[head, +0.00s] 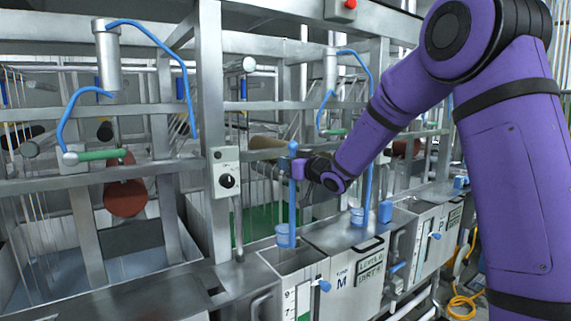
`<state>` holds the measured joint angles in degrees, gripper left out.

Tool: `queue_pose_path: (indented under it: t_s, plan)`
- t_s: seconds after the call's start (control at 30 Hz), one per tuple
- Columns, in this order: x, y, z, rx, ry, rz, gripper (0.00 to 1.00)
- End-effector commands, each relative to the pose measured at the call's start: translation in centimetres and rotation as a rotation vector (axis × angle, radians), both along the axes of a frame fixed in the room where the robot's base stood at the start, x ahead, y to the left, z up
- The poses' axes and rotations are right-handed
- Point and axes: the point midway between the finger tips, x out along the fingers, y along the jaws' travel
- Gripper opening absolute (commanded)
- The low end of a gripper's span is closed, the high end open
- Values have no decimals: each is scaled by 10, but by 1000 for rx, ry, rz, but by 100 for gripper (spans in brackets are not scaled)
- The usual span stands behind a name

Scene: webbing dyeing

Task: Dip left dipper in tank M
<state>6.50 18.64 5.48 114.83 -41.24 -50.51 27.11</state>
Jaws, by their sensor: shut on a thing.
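The left dipper (292,208) is a blue upright rod with a small cup at its lower end. My gripper (294,168) is shut on the upper part of its rod. The dipper hangs about vertical, with its cup over or at the open top of tank M (341,284); I cannot tell whether the cup's bottom is inside. Tank M is a grey metal box with an "M" on its front and a white level gauge beside a blue valve handle. A second blue dipper (368,188) stands upright further right, its cup at the tank tops.
A steel frame with uprights and rails stands close behind the tanks. A switch box with a black knob (226,181) is on the post left of the dipper. A blue block (385,211) sits on the tank tops at right. A yellow hose (462,303) lies at lower right.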

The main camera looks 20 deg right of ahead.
Motion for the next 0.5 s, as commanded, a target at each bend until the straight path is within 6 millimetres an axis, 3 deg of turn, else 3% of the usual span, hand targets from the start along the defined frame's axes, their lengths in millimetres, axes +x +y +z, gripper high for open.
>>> queue_pose_path:
  t_s: [0.5]
  plan:
    - [0,0,-40,1,2,-1,0]
